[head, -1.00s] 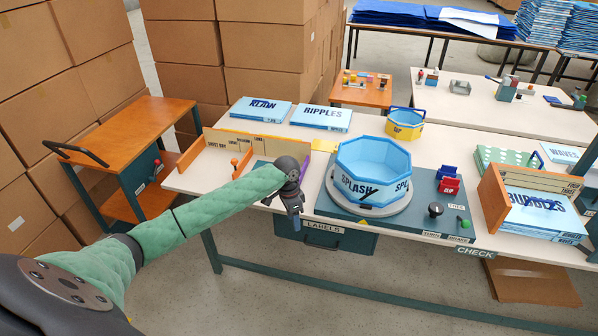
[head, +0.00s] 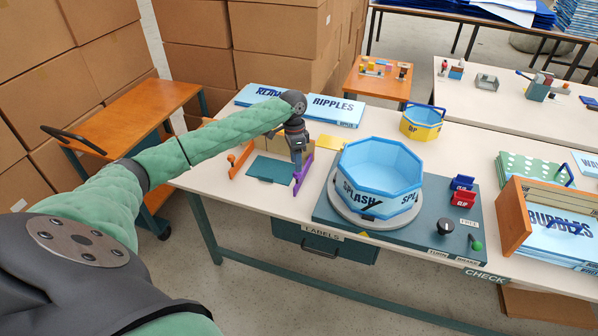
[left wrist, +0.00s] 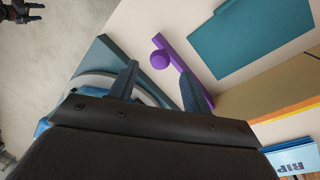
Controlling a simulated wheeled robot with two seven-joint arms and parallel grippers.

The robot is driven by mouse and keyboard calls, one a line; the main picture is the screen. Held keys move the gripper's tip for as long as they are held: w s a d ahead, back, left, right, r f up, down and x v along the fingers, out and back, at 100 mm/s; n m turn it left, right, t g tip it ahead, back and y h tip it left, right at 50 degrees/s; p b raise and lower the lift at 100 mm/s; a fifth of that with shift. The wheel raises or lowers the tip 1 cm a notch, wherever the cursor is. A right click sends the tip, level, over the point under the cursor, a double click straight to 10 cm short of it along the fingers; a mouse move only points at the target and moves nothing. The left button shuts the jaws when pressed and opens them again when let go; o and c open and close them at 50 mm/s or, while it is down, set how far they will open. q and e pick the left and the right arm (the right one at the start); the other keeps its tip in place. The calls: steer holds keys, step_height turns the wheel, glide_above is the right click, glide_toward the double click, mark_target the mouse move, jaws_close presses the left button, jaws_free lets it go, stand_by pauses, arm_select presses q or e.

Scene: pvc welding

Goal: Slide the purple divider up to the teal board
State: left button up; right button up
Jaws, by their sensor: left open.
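The teal board (head: 268,169) lies flat on the table's left part. The purple divider (head: 304,170) stands just right of it in the head view, partly hidden by my gripper. My left gripper (head: 297,155) is open and points down above the divider. In the left wrist view, the divider (left wrist: 177,57) is a purple bar with a round knob (left wrist: 160,60). A strip of bare table separates it from the teal board (left wrist: 250,38). The open fingers (left wrist: 157,82) lie either side of the knob in the picture; contact is unclear. A dark gripper-like shape (left wrist: 20,10) shows at the top left corner.
An orange divider (head: 240,160) stands left of the board. The blue SPLASH tub (head: 378,172) sits close on the right. RIPPLES boxes (head: 335,110) lie behind. A low tan wall stands behind the board, partly hidden by my arm.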

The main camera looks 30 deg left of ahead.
mark_target(297, 175)
arm_select(q)
steer(key=shift+s+d+f+p, duration=0.15)
steer(key=shift+f+p, duration=0.1)
steer(key=shift+f, duration=0.75)
steer(key=shift+s+d+f+p, duration=0.1)
steer(key=shift+f+p, duration=0.15)
steer(key=shift+f, duration=0.75)
steer(key=shift+s+d+f+p, duration=0.15)
steer(key=shift+f+p, duration=0.1)
steer(key=shift+f, duration=0.75)
arm_select(e)
steer(key=shift+s+d+f, duration=0.1)
steer(key=shift+d+f, duration=0.1)
steer(key=shift+f, duration=0.6)
steer(key=shift+w+d+f, duration=0.1)
steer(key=shift+d+f, duration=0.1)
steer(key=shift+f, duration=0.65)
steer(key=shift+s+d+f, duration=0.1)
steer(key=shift+d+f, duration=0.1)
steer(key=shift+f, duration=0.6)
